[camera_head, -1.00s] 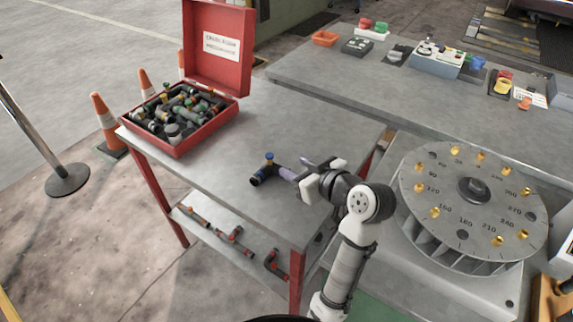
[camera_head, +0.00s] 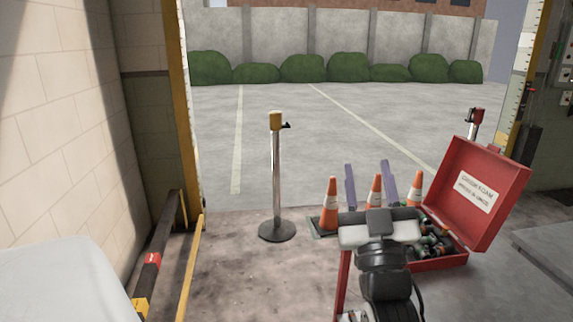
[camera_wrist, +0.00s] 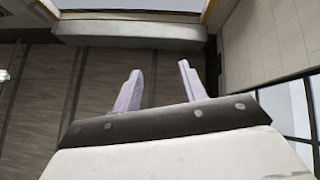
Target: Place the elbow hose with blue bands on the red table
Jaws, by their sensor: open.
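My gripper (camera_head: 369,164) is raised with its two purple fingers pointing up and spread apart. It also shows in the wrist view (camera_wrist: 160,68), with nothing between the fingers. The elbow hose with blue bands is not in either current view. In the head view the red-legged table shows a red leg (camera_head: 342,284); my arm hides most of its grey top. An open red case (camera_head: 484,192) stands there, with several dark hose fittings (camera_head: 434,242) partly hidden behind my arm.
Several orange cones (camera_head: 331,203) stand behind the gripper. A post with a round base (camera_head: 276,190) stands to the left. A grey bench edge (camera_head: 548,246) is at the right. The floor left of my arm is mostly clear.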

